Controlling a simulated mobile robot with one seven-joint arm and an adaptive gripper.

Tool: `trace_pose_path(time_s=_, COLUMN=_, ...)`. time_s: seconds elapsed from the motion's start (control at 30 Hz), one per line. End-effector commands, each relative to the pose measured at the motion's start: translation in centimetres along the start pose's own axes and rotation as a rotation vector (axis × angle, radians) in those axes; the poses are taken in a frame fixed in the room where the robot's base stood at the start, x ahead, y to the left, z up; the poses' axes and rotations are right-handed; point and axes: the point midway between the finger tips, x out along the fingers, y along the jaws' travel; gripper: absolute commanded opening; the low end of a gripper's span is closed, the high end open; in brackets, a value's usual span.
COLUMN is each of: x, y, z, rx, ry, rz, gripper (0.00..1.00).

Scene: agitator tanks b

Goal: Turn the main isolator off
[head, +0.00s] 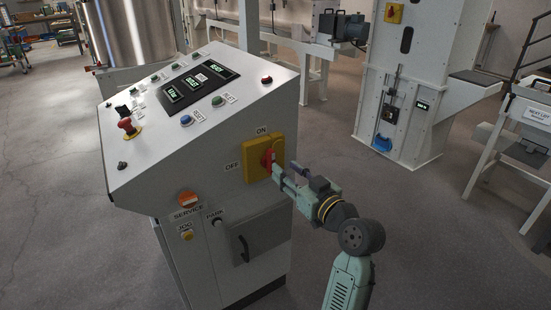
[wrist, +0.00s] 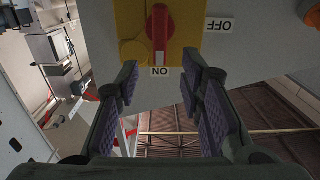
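The main isolator is a red rotary handle (head: 267,160) on a yellow plate (head: 251,163) on the side of the control cabinet, with an ON label above and an OFF label to its left. In the wrist view the handle (wrist: 158,35) is in line with the ON label (wrist: 160,71), and the OFF label (wrist: 219,25) is off to the right. My gripper (head: 281,172) is close to the handle from the right in the head view. In the wrist view my gripper (wrist: 160,68) is open, its fingers apart on either side of the handle's line, with nothing between the pads.
The cabinet's sloping top carries a red emergency stop (head: 126,125), buttons and displays (head: 190,86). Below the isolator are an orange service switch (head: 188,200), a jog button (head: 187,235) and a door with a handle (head: 243,249).

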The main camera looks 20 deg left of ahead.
Motion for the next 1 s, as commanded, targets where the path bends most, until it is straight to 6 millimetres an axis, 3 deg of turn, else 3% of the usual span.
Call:
trace_pose_path(time_s=0.2, x=4.2, y=-0.1, z=-0.2, rx=0.001, ry=0.0, rz=-0.002, gripper=0.35)
trace_pose_path(time_s=0.4, x=6.3, y=-0.1, z=-0.1, rx=0.001, ry=0.0, rz=-0.001, gripper=0.35)
trace_pose_path(time_s=0.77, x=6.8, y=0.0, z=0.0, rx=0.0, ry=0.001, rz=0.001, gripper=0.35)
trace_pose_path(time_s=1.0, x=6.8, y=0.0, z=0.0, rx=0.0, ry=0.001, rz=0.001, gripper=0.19)
